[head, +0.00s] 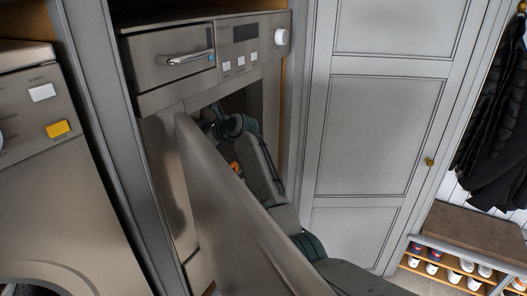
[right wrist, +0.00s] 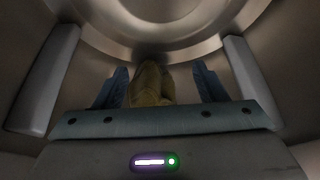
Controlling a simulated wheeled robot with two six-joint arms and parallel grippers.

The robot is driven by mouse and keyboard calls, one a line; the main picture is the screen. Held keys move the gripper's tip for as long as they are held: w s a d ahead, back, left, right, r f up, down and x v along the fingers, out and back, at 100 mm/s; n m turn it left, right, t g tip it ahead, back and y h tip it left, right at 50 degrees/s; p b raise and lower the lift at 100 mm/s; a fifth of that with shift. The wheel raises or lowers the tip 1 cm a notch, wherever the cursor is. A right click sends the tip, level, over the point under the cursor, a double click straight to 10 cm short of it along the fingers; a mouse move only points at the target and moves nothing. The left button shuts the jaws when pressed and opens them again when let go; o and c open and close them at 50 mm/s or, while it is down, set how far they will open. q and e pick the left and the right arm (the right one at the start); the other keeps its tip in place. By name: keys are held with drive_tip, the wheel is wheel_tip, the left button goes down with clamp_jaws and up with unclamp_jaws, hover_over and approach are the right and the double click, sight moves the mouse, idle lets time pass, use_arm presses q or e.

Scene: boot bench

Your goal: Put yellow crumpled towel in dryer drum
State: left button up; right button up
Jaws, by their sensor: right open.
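The yellow crumpled towel (right wrist: 151,84) shows in the right wrist view, dull and shaded, between the two blue fingers of my right gripper (right wrist: 161,68). The fingers are open, with gaps visible on both sides of the towel. Around and beyond them is the curved metal dryer drum (right wrist: 150,35). In the head view my right arm reaches behind the open dryer door (head: 235,215) into the dryer (head: 190,70). My right gripper and the towel are hidden there. My left gripper is not in view.
The open door stands close beside my right arm. Grey bars (right wrist: 45,80) flank the gripper inside the drum. A second machine (head: 70,190) stands at the left. A grey cupboard (head: 375,120) and a shoe bench (head: 465,240) are at the right.

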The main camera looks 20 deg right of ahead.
drive_tip(key=s+d, duration=1.6)
drive_tip(key=shift+s+d, duration=0.2)
drive_tip(key=shift+s, duration=0.05)
